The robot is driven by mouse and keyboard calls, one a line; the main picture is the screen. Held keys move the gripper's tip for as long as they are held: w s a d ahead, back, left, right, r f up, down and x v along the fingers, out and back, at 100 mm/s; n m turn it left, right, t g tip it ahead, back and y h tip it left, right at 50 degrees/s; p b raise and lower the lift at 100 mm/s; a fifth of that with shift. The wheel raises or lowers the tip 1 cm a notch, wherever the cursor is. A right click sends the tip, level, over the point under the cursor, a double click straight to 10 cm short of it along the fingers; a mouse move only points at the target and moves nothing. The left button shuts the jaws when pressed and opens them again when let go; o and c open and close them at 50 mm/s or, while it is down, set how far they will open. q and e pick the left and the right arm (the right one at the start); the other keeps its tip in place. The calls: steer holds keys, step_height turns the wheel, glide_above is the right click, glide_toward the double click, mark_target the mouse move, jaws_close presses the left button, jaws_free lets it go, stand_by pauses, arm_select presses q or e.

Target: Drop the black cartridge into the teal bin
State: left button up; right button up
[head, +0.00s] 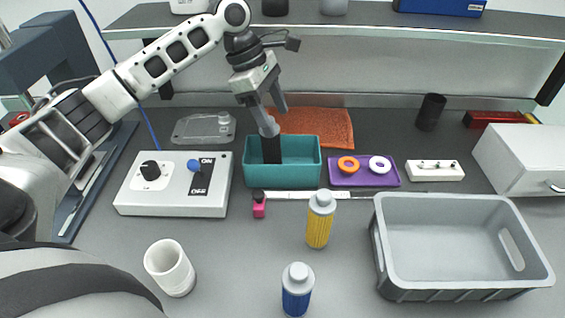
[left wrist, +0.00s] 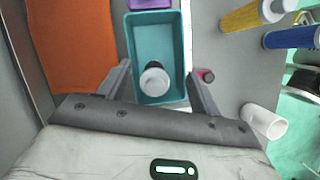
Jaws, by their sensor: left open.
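The teal bin (head: 290,176) stands on the bench left of centre, and it also shows in the left wrist view (left wrist: 158,28). The black cartridge (head: 271,150) is upright within the bin's outline, its lower part hidden by the front wall. In the left wrist view the cartridge (left wrist: 154,80) shows a pale round end inside the bin; whether it touches the floor I cannot tell. My left gripper (head: 277,117) points down over the bin with its fingers apart, on either side of the cartridge in the wrist view. My right gripper is out of view.
An orange cloth (head: 325,127) lies behind the bin. A switch box (head: 175,183) is at its left, a purple tray (head: 365,172) at its right. A pink bottle (head: 259,205) and yellow bottle (head: 319,220) stand in front. A shelf (head: 350,22) runs above; a grey crate (head: 455,275) is front right.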

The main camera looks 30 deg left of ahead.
arm_select(q)
steer(key=s+d+r, duration=0.7)
steer(key=s+r, duration=0.4)
steer(key=s, duration=0.1)
steer(key=shift+d, duration=0.2)
steer(key=shift+f, duration=0.1)
